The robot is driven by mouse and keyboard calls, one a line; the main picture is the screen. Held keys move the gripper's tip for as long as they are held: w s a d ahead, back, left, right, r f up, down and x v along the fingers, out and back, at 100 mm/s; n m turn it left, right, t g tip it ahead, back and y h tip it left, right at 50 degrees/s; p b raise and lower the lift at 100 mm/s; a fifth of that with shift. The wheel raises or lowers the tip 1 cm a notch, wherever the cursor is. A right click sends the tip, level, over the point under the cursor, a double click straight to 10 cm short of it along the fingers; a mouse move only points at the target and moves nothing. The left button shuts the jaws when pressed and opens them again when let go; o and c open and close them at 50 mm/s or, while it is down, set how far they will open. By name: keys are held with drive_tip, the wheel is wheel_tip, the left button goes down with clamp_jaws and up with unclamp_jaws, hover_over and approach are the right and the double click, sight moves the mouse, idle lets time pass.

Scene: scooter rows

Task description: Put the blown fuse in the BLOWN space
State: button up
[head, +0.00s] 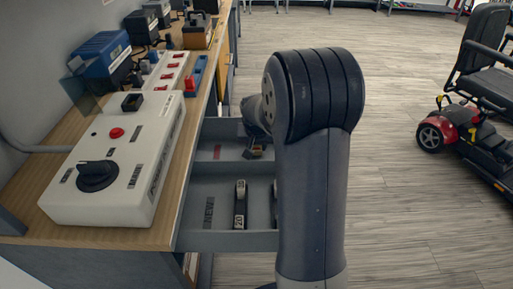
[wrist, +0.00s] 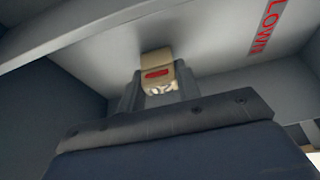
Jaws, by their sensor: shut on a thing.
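The blown fuse (wrist: 157,62), a tan block with a dark red window and pale digits, is between the fingers of my gripper (wrist: 158,92) in the wrist view. My gripper is shut on it. The BLOWN space (head: 207,134) is the far compartment of the open grey drawer, with a red label that also shows in the wrist view (wrist: 270,28). The fuse (head: 256,152) is inside or just over that space in the head view, partly hidden by my gripper and arm. I cannot tell whether it touches the floor.
A grey divider (head: 212,174) separates the two. A white box with a black knob (head: 115,165) stands on the bench left. A red scooter (head: 465,130) is far right.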

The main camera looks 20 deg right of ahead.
drive_tip(key=shift+f, duration=0.2)
drive_tip(key=o, duration=1)
drive_tip(key=shift+o, duration=0.2)
drive_tip(key=p+v, duration=0.3)
drive_tip(key=v, duration=0.9)
drive_tip(key=shift+r, duration=0.2)
